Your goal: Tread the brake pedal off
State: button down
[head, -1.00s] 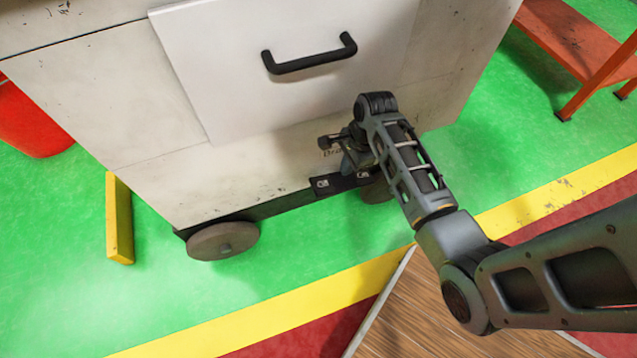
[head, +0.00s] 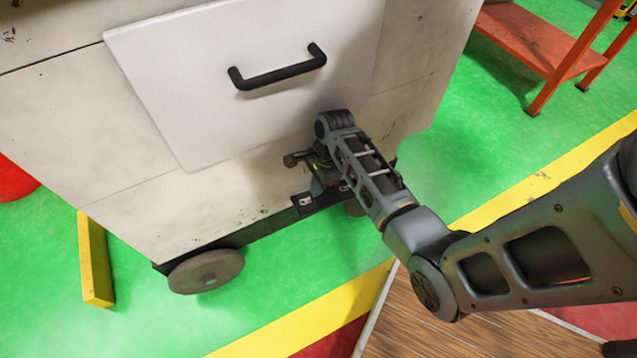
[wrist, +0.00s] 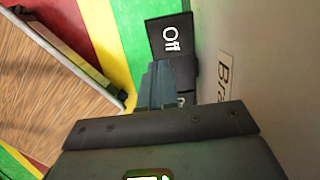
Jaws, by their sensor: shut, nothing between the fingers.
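The brake pedal is a dark plate on the lower edge of a worn white cart (head: 150,215). In the wrist view its square end (wrist: 171,38) reads "Off". In the head view a dark pedal plate (head: 304,203) with a pale mark shows beside my wrist. My gripper (wrist: 155,85) is shut and empty. Its fingers overlap the lower part of the pedal in the wrist view, and I cannot tell whether they touch it. In the head view my wrist hides most of the gripper. A label starting "Bra" (wrist: 225,75) is on the cart's side.
The cart has a drawer front (head: 210,110) with a black handle (head: 280,70) above my wrist, and a wheel (head: 206,271) at its lower left. An orange rack (head: 545,45) stands at upper right. Green floor lies around the cart.

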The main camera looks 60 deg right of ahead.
aim_at(308, 207)
jog(key=b+x, duration=0.1)
jog(key=x, duration=0.4)
jog(key=shift+f+b, duration=0.35)
jog(key=shift+w+a+g+h+p, duration=0.2)
jog(key=shift+a+g+h+p, duration=0.15)
jog(key=shift+p, duration=0.55)
jog(key=shift+w+a+f+g+h+p, duration=0.1)
jog(key=shift+a+f+g+h+p, duration=0.05)
jog(key=shift+f+g+h+p, duration=0.15)
jog(key=shift+w+a+f+g+h, duration=0.15)
jog(key=shift+f+g+h, duration=0.2)
jog(key=shift+h, duration=0.2)
jog(key=shift+w+a+f+g+h, duration=0.1)
jog(key=shift+f+g+h, duration=0.1)
jog(key=shift+f+h, duration=0.25)
jog(key=shift+a+f, duration=0.1)
jog(key=shift+f, duration=0.15)
